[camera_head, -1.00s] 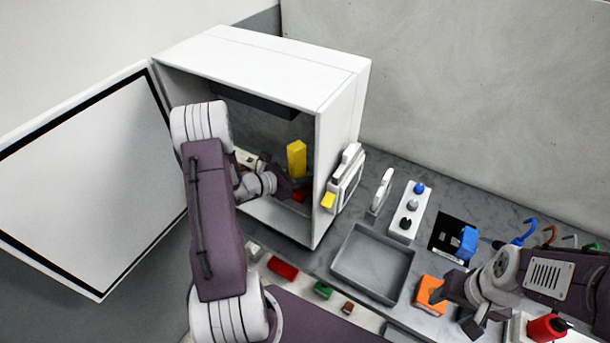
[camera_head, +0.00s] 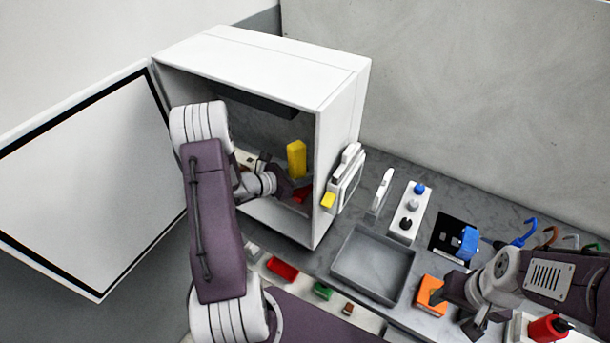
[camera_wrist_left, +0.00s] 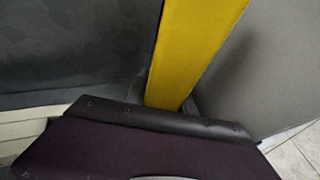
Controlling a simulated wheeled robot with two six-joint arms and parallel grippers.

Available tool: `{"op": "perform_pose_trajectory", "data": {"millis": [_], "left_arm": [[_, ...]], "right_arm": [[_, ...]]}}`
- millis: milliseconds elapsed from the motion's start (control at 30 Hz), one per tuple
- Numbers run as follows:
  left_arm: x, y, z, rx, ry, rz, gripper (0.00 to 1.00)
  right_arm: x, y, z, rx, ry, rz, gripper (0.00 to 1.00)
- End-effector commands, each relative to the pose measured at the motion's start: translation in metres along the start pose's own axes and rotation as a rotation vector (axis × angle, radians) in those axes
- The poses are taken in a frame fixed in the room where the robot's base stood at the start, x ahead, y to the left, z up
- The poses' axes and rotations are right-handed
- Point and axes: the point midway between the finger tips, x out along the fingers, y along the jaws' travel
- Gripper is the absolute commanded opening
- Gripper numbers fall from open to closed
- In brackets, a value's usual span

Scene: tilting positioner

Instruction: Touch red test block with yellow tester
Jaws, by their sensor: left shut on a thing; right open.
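The yellow tester (camera_head: 296,158) stands roughly upright inside the open white cabinet; it also fills the upper middle of the left wrist view (camera_wrist_left: 195,50). My left gripper (camera_head: 293,181) reaches into the cabinet and is shut on the tester's lower part. A red test block (camera_head: 302,195) shows just below the gripper, partly hidden by it. I cannot tell whether the tester touches it; the left wrist view does not show the block. My right gripper (camera_head: 462,308) is open at the lower right, beside an orange block (camera_head: 430,296).
The white cabinet (camera_head: 340,115) has its door (camera_head: 90,175) swung open to the left. Its side wall stands close right of the tester. A grey tray (camera_head: 345,275), a switch panel (camera_head: 411,209), another red block (camera_head: 283,269) and a green block (camera_head: 322,291) lie outside.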

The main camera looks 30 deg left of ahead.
Motion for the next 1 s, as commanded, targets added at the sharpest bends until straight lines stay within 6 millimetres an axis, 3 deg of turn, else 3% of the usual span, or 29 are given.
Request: {"op": "perform_pose_trajectory", "data": {"millis": [233,800,1000], "left_arm": [[-0.001,-0.002,0.001,-0.004,0.007,-0.003,0.0],[-0.023,0.0,0.055,-0.001,0.002,-0.001,0.0],[-0.027,-0.001,0.065,-0.001,0.003,-0.001,0.0]], "right_arm": [[-0.003,0.0,0.0,0.0,0.0,0.0,0.56],[-0.041,-0.001,-0.004,0.0,0.0,0.0,0.56],[-0.048,-0.001,-0.005,0.0,0.0,0.0,0.56]]}}
